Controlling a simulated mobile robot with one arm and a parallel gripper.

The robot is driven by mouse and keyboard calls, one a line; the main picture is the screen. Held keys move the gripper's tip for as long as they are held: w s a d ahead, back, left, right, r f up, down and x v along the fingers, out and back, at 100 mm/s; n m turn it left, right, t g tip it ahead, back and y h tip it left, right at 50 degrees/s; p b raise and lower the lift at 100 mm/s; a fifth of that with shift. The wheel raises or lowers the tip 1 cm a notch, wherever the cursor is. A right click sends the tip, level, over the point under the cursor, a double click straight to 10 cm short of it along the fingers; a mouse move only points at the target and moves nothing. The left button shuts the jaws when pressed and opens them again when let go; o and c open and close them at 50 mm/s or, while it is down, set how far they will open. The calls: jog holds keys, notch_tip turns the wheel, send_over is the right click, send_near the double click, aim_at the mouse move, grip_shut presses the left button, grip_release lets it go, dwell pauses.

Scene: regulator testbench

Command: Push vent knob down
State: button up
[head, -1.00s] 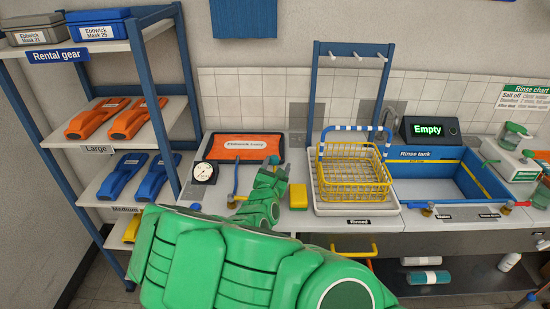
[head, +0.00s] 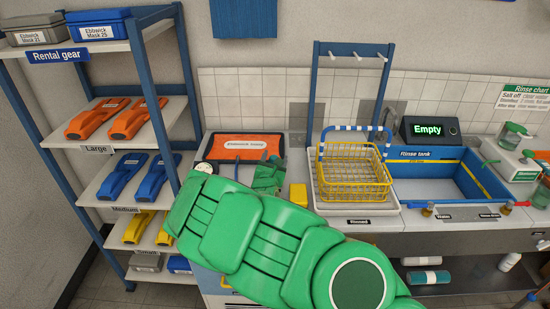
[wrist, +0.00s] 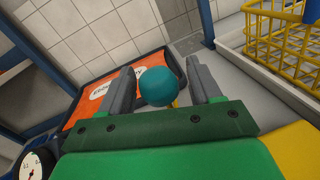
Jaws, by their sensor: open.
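A round teal knob (wrist: 158,86), which I take to be the vent knob, shows in the wrist view between the two grey fingers of my gripper (wrist: 160,66). My gripper is open, with a finger on either side of the knob. I cannot tell whether the fingers touch it. Its lower part is hidden behind the green gripper body.
The orange tray (head: 246,157) lies behind. A round gauge (wrist: 36,168) is at lower left in the wrist view. A yellow sponge (head: 299,195) and a yellow wire basket (head: 353,178) stand to the right. The rental shelf (head: 60,143) is at left.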

jog(key=shift+w, duration=0.65)
jog(key=shift+d, duration=0.1)
grip_shut()
